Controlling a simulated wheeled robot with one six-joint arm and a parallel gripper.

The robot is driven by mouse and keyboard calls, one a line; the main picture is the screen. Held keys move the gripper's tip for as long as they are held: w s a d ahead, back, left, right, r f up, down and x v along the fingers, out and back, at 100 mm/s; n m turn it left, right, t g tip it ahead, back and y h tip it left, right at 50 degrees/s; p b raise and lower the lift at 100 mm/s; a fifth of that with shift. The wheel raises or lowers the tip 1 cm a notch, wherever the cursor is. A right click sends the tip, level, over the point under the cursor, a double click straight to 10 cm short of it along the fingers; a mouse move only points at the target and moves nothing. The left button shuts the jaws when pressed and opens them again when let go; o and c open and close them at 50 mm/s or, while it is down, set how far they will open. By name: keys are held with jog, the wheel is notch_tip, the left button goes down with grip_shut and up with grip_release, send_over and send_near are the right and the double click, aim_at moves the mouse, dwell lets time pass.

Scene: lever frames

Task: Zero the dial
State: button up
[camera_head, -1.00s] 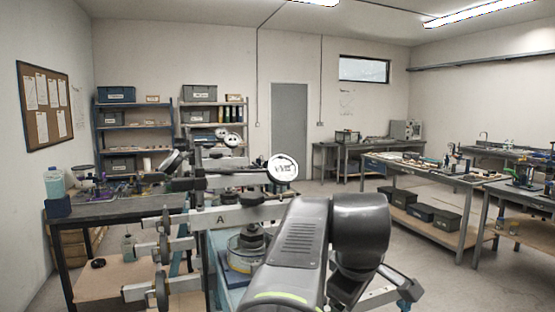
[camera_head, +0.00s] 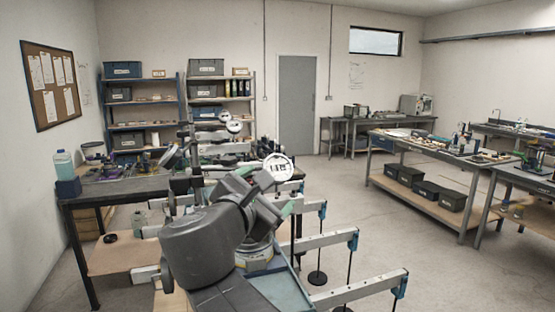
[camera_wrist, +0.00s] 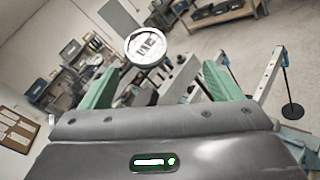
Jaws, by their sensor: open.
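A round white dial (camera_head: 277,168) with dark markings faces me above the lever frame at the middle of the head view. In the wrist view the dial (camera_wrist: 146,46) shows just beyond and between the green fingers; its reading is too small to tell. My gripper (camera_head: 268,189) is open and empty, just in front of and below the dial. In the wrist view my gripper (camera_wrist: 160,70) has its two fingers wide apart. I cannot tell whether a finger touches anything. My arm hides much of the near lever frame.
Smaller dials (camera_head: 234,126) stand behind. A cluttered bench (camera_head: 120,185) is at left. Open floor (camera_head: 400,235) lies between the frame and the right-hand bench (camera_head: 420,195).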

aim_at(277, 167)
jog(key=shift+n+t+y, duration=0.4)
jog(key=shift+n, duration=0.2)
jog(key=shift+w+a+r+x, duration=0.1)
jog(key=shift+a+x, duration=0.15)
jog(key=shift+x, duration=1.9)
jog(key=shift+w+a+r+x, duration=0.1)
jog(key=shift+a+x, duration=0.1)
jog(key=shift+x, duration=2)
jog(key=shift+w+a+r+x, duration=0.1)
jog(key=shift+a+x, duration=0.15)
jog(key=shift+x, duration=1.9)
jog(key=shift+s, duration=0.1)
jog(key=shift+c, duration=0.3)
jog(key=c, duration=0.9)
